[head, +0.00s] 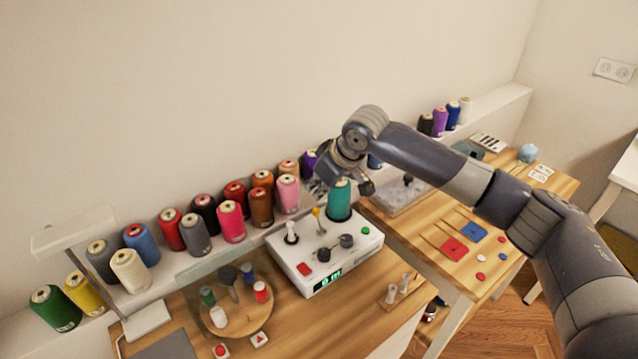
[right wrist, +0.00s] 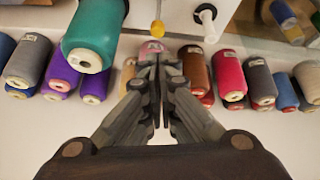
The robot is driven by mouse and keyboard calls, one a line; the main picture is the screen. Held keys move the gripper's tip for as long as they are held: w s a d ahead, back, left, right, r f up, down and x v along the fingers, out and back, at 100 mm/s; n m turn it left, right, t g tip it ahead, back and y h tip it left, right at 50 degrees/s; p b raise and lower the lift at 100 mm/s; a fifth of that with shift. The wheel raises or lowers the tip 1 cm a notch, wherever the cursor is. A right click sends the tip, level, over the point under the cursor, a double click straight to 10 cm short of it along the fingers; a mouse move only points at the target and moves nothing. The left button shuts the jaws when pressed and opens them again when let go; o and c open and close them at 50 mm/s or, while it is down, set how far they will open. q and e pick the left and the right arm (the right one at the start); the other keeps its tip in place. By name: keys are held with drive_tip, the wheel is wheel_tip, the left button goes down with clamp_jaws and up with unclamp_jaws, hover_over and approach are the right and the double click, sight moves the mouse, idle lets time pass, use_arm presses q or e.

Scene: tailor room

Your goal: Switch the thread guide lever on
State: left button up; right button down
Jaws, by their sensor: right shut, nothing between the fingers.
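The thread guide lever appears to be the thin lever with a yellow tip (head: 316,212) on top of the white winding machine (head: 338,267). Its yellow knob (right wrist: 157,28) also shows at the top of the right wrist view. It leans slightly. A teal spool (head: 340,200) stands on the machine, right of the lever. My right gripper (head: 319,186) is above and behind the machine, close to the teal spool. In the right wrist view its fingertips (right wrist: 155,62) are shut and empty, apart from the knob. My left gripper is not in view.
Several thread spools (head: 231,222) line the shelf behind the machine. A round wooden tray (head: 236,318) with small spools stands left of it. The machine has a white post (head: 291,233), a red button (head: 304,269) and a green display (head: 328,279). A lamp (head: 75,232) stands far left.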

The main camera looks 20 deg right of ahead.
drive_tip(key=x, duration=0.5)
drive_tip(key=shift+w+a+f+p, duration=0.15)
drive_tip(key=shift+f+p, duration=0.1)
drive_tip(key=shift+p, duration=0.05)
drive_tip(key=shift+w+f, duration=0.15)
drive_tip(key=shift+f, duration=0.2)
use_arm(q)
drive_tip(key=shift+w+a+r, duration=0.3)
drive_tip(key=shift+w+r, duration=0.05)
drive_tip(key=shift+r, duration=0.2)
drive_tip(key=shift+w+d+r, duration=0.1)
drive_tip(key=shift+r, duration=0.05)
use_arm(e)
drive_tip(key=shift+s+r+t, duration=0.2)
drive_tip(key=shift+s+t, duration=0.3)
drive_tip(key=shift+t, duration=0.2)
